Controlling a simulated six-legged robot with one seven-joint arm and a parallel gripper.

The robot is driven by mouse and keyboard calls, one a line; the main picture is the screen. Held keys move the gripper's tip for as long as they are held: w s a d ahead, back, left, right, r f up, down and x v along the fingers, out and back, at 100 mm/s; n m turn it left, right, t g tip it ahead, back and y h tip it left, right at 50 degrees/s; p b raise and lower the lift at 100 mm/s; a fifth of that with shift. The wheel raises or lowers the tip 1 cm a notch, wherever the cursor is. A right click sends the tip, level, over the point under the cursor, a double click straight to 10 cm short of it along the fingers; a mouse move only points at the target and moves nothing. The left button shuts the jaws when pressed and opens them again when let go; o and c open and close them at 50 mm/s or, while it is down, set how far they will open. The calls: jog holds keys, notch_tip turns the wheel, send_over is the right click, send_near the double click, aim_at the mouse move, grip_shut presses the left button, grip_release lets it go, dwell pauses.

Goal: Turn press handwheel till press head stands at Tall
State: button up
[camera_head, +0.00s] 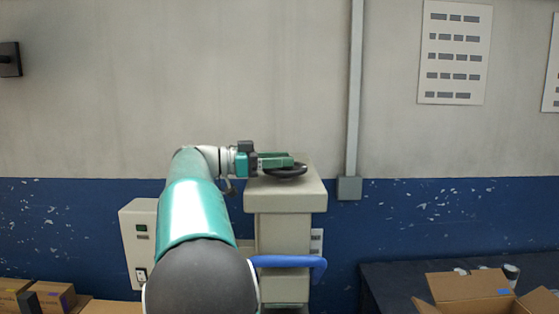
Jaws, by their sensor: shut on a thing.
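The black press handwheel (287,173) lies flat on top of the beige press column (290,200). My gripper (290,161) reaches in from the left at the height of the wheel and is shut on its rim. The jaws cover the far part of the wheel, and its near rim shows below them. The press head cannot be told apart for sure; my arm hides much of the machine's left side. A white label (316,242) is at the column's right side, too small to read, so the Tall mark cannot be made out.
A blue bar handle (290,262) sticks out across the column below the wheel. A grey control box (139,240) stands at left. Open cardboard boxes (470,286) stand on a dark table at lower right. A conduit (355,90) runs up the wall behind.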

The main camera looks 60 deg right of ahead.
jog(key=m+g+y, duration=0.1)
jog(key=y, duration=0.1)
jog(key=m+g+y, duration=0.1)
jog(key=m+y, duration=0.1)
jog(key=m+g+y, duration=0.1)
jog(key=y, duration=0.1)
jog(key=shift+d+m+y, duration=0.35)
jog(key=shift+m+y, duration=0.05)
jog(key=shift+w+m+y, duration=0.1)
jog(key=shift+m+y, duration=0.2)
jog(key=shift+y, duration=0.1)
jog(key=o, duration=1)
jog(key=shift+c, duration=0.2)
